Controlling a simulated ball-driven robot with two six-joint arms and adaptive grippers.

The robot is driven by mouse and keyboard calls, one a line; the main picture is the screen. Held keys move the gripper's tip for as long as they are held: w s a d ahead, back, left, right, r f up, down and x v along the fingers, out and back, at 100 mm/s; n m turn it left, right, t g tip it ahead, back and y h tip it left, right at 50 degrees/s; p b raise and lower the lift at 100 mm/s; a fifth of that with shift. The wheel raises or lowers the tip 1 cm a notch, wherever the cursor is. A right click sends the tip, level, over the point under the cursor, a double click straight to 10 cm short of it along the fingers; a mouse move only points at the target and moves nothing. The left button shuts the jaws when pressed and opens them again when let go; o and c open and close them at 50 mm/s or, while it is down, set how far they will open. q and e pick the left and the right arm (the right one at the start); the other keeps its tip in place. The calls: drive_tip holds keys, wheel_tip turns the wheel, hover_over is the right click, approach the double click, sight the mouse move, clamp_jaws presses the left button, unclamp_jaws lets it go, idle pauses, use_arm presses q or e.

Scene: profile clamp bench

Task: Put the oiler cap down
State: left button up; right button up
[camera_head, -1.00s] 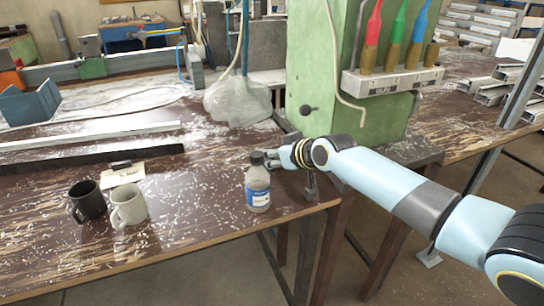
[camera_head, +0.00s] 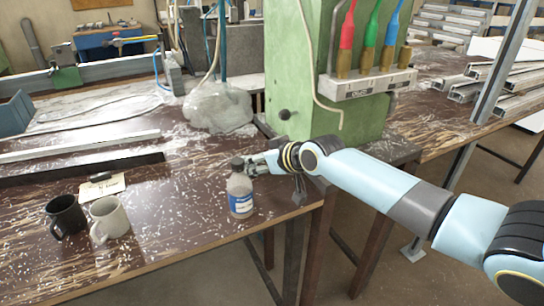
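A clear bottle with a blue and white label (camera_head: 241,200) stands upright on the brown bench near its front right edge. A dark cap (camera_head: 237,164) shows at the top of the bottle. My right gripper (camera_head: 259,163) is at the right of the bottle neck, close to the cap. Its fingertips are small and partly hidden by the bottle, so I cannot tell whether they are open or hold anything. No separate loose cap can be made out. My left gripper is out of view.
A black mug (camera_head: 66,216) and a light mug (camera_head: 108,219) stand left of the bottle. A paper card (camera_head: 103,187) with a dark item lies behind them. A crumpled plastic bag (camera_head: 218,108) and a green machine column (camera_head: 290,75) stand behind. Bare bench (camera_head: 175,225) lies between mugs and bottle.

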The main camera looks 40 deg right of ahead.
drive_tip(key=p+v, duration=0.1)
drive_tip(key=v, duration=0.9)
drive_tip(key=shift+p, duration=0.35)
